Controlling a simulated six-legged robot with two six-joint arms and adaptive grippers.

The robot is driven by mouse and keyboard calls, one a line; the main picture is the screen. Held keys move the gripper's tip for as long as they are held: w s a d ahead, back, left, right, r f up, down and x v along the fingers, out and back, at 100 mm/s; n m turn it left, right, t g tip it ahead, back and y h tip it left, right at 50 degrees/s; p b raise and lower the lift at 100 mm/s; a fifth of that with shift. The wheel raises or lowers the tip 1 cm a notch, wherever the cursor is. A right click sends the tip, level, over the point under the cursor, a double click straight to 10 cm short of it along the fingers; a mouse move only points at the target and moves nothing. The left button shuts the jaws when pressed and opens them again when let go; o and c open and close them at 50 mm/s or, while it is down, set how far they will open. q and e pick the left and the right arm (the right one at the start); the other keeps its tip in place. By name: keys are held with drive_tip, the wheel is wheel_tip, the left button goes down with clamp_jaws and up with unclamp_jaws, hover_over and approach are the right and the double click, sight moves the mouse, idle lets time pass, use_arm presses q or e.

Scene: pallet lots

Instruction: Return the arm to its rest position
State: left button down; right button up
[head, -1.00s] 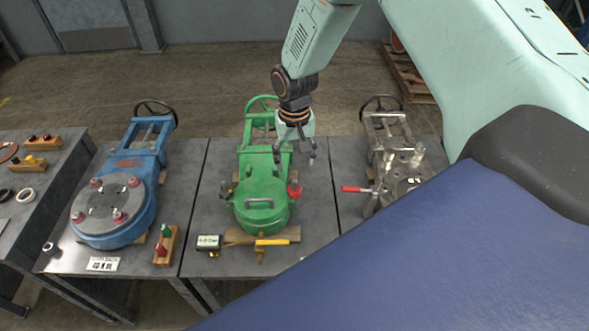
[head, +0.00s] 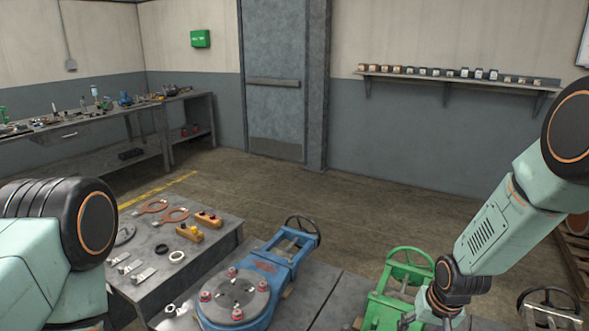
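My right arm comes in from the right, pale green with dark joints. Its gripper (head: 432,319) is at the bottom edge, over the green valve (head: 387,309). The fingers look spread with nothing between them, though their tips are partly cut off. My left arm (head: 45,250) shows at the far left only as a pale green link and a large black joint. Its gripper is out of view.
A blue valve (head: 258,282) stands left of the green one. A grey valve (head: 548,308) is partly visible at bottom right. A side table (head: 215,250) holds rings, gaskets and small blocks. A workbench (head: 85,150) lines the back left wall. Open floor (head: 330,205) lies behind.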

drive_tip(key=s+a+f+n+g+b, duration=0.1)
drive_tip(key=s+a+f+b, duration=0.15)
drive_tip(key=s+f, duration=0.6)
drive_tip(key=s+a+f+n+g+b, duration=0.15)
drive_tip(key=s+f+b, duration=0.25)
drive_tip(key=s, duration=1)
drive_tip(key=s+a+f+b, duration=0.25)
drive_tip(key=s+f, duration=0.35)
drive_tip(key=s, duration=0.5)
drive_tip(key=w+d+r+m+t+h+p, duration=0.15)
drive_tip(key=w+r, duration=0.35)
drive_tip(key=w, duration=0.5)
drive_tip(key=w+d+r+m+t+p, duration=0.1)
drive_tip(key=w+d+r, duration=0.3)
drive_tip(key=w, duration=0.5)
drive_tip(key=w+d+r+m+t+h+p, duration=0.1)
drive_tip(key=w+d+r, duration=0.1)
drive_tip(key=w+r, duration=0.6)
drive_tip(key=shift+y, duration=0.25)
drive_tip(key=b+x, duration=0.1)
drive_tip(key=x, duration=0.4)
drive_tip(key=w+b+x, duration=0.1)
drive_tip(key=b+x, duration=0.1)
drive_tip(key=x, duration=0.3)
drive_tip(key=shift+w+a+r, duration=0.2)
drive_tip(key=shift+r, duration=0.1)
